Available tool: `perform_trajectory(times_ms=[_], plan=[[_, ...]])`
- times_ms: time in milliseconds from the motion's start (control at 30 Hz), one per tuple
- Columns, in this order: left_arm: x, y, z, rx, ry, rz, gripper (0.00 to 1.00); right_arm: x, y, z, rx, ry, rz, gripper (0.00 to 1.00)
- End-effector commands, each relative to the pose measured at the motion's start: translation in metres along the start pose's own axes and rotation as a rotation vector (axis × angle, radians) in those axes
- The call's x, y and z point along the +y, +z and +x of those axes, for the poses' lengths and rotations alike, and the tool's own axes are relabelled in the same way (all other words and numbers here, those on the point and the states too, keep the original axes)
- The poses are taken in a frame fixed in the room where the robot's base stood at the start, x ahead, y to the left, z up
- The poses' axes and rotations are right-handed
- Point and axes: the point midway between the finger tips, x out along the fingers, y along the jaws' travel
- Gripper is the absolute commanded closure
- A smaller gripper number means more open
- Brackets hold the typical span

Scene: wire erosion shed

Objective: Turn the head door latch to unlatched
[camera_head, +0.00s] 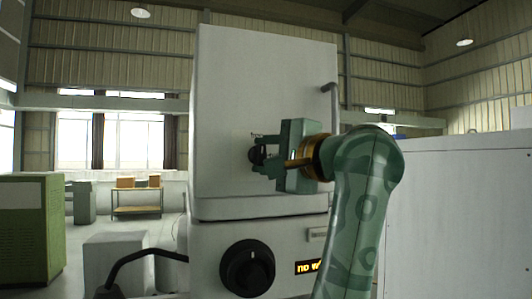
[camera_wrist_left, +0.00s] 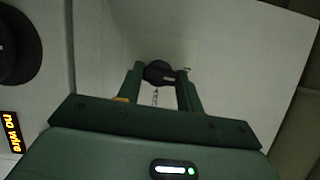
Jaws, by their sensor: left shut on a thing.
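The head door latch is a small dark knob (camera_head: 257,155) on the front of the white machine head door (camera_head: 240,80). My left gripper (camera_head: 263,154) reaches the door from the right, with its fingertips at the latch. In the left wrist view the dark latch (camera_wrist_left: 158,72) sits between the two green fingertips (camera_wrist_left: 160,76), and the jaws are shut on it. The fingers partly cover the latch, and I cannot tell its turn position. My right gripper is not in view.
Below the door are a large black dial (camera_head: 247,268) and a small lit display (camera_head: 307,267). A grey bent handle (camera_head: 332,100) stands at the door's upper right edge. A large white cabinet (camera_head: 460,215) is at the right. A green cabinet (camera_head: 30,240) stands far left.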

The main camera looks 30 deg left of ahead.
Motion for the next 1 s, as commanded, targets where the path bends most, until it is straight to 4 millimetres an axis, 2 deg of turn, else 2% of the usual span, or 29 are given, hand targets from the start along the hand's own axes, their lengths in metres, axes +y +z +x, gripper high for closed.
perform_trajectory(times_ms=[300, 767, 800, 867, 1000], plan=[[-0.0001, -0.0004, 0.0002, 0.000, 0.038, -0.087, 0.86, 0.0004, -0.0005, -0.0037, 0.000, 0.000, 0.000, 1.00], [0.0006, -0.0004, 0.0004, 0.001, 0.044, -0.102, 0.86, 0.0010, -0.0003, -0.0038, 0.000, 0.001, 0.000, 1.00], [0.0006, -0.0005, 0.0004, 0.001, 0.044, -0.102, 0.61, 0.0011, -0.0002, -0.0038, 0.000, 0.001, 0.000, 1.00], [0.0005, -0.0004, 0.0004, 0.001, 0.044, -0.102, 0.44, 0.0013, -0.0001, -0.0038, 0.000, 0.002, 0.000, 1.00], [0.0001, -0.0003, 0.0003, 0.000, 0.043, -0.101, 0.42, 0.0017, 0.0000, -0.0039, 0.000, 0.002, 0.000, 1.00]])
